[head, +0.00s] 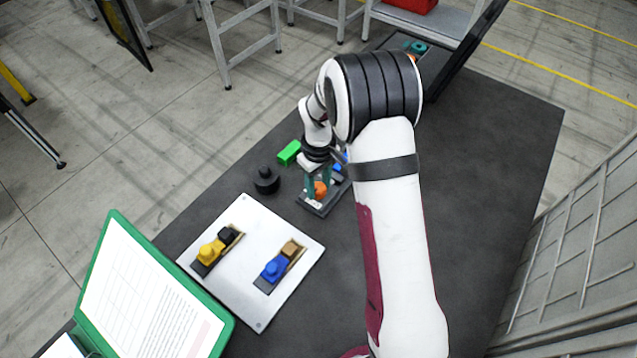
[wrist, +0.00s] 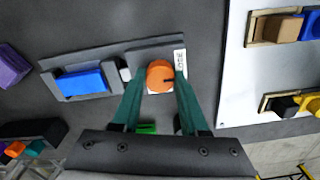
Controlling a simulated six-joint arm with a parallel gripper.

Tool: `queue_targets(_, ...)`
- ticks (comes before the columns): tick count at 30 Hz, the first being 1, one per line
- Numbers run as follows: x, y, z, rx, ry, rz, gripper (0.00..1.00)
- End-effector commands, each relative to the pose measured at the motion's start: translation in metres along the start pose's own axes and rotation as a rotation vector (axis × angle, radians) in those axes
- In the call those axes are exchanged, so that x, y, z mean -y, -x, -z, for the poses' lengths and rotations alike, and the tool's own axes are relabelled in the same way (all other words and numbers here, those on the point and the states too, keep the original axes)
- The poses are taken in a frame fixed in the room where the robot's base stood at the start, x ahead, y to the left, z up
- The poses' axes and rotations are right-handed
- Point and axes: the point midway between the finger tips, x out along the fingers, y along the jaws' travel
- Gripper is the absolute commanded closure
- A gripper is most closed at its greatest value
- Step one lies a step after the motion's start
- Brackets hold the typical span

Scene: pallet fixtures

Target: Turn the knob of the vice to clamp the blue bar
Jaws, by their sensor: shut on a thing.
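The vice (wrist: 112,60) is a dark grey fixture on the dark table, with an orange knob (wrist: 160,76) at one end. The blue bar (wrist: 82,82) lies in the vice's slot, to the left of the knob in the wrist view. A small light block (wrist: 125,73) sits between the bar and the knob. My gripper (wrist: 158,84) has its green fingers on both sides of the orange knob, shut on it. In the head view the knob (head: 320,188) shows between the fingers, and the arm partly hides the vice and blue bar (head: 337,168).
A white plate (head: 300,232) with two fixtures holding yellow, black, blue and brown pieces lies beside the vice. A black round knobbed part (head: 266,181) and a green block (head: 289,153) are close by. A green-framed panel (head: 165,290) stands at the near left edge.

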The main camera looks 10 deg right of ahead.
Motion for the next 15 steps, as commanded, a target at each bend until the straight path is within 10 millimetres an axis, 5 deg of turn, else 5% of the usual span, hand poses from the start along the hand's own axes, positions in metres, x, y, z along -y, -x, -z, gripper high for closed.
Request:
queue_targets(4,0.0002,0.0002,-0.0005,0.002,0.0,0.001,1.0)
queue_targets(5,0.0002,0.0002,-0.0005,0.001,0.0,0.0,0.51)
queue_targets(9,0.0001,0.0001,-0.0003,0.001,0.0,0.0,0.27)
queue_targets(15,0.0,0.0,-0.0001,0.0,0.0,0.0,0.27)
